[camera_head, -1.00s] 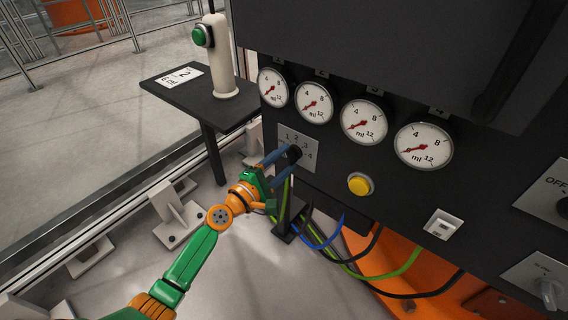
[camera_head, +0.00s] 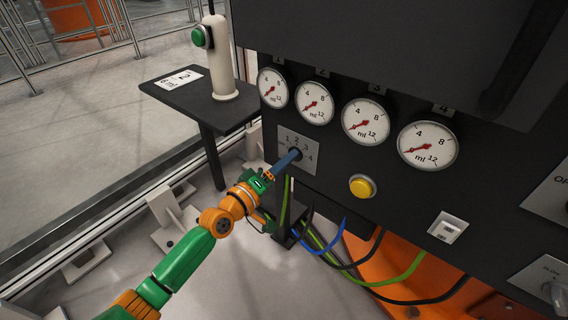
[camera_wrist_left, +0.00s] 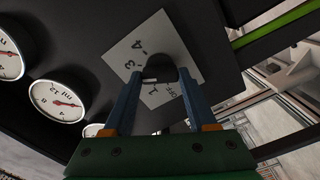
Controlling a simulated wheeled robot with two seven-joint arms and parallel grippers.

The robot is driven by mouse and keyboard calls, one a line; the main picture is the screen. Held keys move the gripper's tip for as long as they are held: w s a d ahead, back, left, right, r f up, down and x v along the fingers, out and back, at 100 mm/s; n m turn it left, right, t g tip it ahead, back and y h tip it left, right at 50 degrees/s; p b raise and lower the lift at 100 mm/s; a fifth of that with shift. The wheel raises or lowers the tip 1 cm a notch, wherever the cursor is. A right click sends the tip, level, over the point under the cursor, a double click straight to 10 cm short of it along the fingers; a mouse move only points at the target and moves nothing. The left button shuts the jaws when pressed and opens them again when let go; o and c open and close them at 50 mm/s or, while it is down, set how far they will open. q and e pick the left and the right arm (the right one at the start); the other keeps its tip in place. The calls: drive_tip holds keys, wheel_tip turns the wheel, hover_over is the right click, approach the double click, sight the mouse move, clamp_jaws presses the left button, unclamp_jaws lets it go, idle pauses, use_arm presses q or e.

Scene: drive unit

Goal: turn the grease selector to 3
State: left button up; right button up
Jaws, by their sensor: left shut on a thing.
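The grease selector is a dark round knob (camera_wrist_left: 168,73) on a pale plate (camera_head: 306,166) marked 1 to 4, below the left gauges on the black panel. In the left wrist view the plate's 3, 4, 1 and OFF show around the knob; the 2 is not readable there. My left gripper (camera_head: 293,156) has its blue fingers on either side of the knob and is shut on it. In the head view the fingers largely cover the knob. A pale mark shows at the knob's edge in the left wrist view; I cannot tell its exact setting. My right gripper is not in view.
Several round gauges (camera_head: 428,146) line the panel above. A yellow button (camera_head: 362,187) sits to the right of the plate. Blue, green and black cables (camera_head: 405,268) hang below. A small dark table (camera_head: 213,108) with a green-button post (camera_head: 221,62) stands to the left.

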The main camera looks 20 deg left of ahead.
use_arm(q)
drive_tip(key=shift+m, duration=0.9)
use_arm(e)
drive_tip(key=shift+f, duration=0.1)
use_arm(q)
drive_tip(key=o, duration=1.4)
drive_tip(key=shift+c, duration=0.2)
drive_tip(key=p+v, duration=0.2)
drive_tip(key=v, duration=0.5)
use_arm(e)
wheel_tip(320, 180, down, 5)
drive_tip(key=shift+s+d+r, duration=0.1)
